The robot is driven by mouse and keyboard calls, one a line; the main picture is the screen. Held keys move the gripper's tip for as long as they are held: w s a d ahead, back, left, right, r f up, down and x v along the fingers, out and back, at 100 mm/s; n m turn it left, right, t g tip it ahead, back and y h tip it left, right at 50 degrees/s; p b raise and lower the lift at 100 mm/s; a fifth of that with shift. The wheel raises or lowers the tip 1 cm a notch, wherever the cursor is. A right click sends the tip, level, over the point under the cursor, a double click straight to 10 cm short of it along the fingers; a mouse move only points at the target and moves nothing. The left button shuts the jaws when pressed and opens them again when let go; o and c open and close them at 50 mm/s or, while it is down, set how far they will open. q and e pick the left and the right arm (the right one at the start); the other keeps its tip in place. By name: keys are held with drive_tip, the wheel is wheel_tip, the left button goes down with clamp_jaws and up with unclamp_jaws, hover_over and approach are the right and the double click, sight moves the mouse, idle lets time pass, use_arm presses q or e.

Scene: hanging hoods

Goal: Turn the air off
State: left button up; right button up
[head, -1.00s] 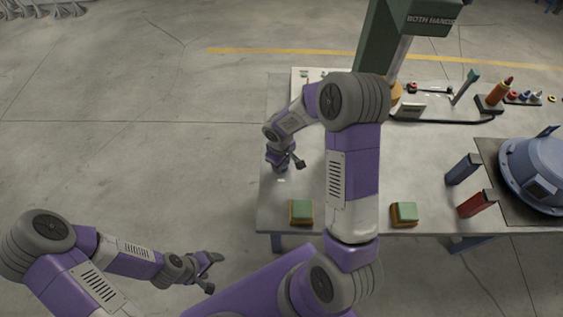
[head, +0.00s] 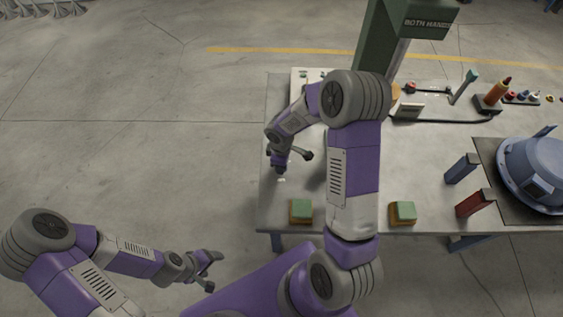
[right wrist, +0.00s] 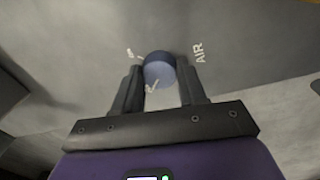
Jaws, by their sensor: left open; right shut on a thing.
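In the right wrist view, a round blue knob (right wrist: 159,69) stands on a grey surface with the white letters AIR (right wrist: 198,52) to its right. Smaller white marks lie to its left and below it. My right gripper (right wrist: 162,82) has its two dark fingers on either side of the knob and is shut on it. In the head view, my right gripper (head: 280,169) points down at the table's left end, and the knob is hidden there. My left gripper (head: 214,270) is open and empty, over the floor left of the table.
The grey table (head: 345,228) bears two green-topped buttons (head: 301,211) (head: 403,212) along its front edge. A green press (head: 410,35) marked BOTH HANDS stands behind. Blue (head: 462,168) and red (head: 474,203) blocks and a blue round housing (head: 535,170) are at the right.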

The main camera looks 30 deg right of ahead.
drive_tip(key=o, duration=1.1)
drive_tip(key=shift+c, duration=0.2)
drive_tip(key=shift+s+a+r+p, duration=0.1)
drive_tip(key=shift+r+p, duration=0.35)
drive_tip(key=shift+r, duration=1.45)
drive_tip(key=shift+s+a+r+p, duration=0.1)
drive_tip(key=shift+r+p, duration=0.3)
drive_tip(key=shift+r, duration=1.5)
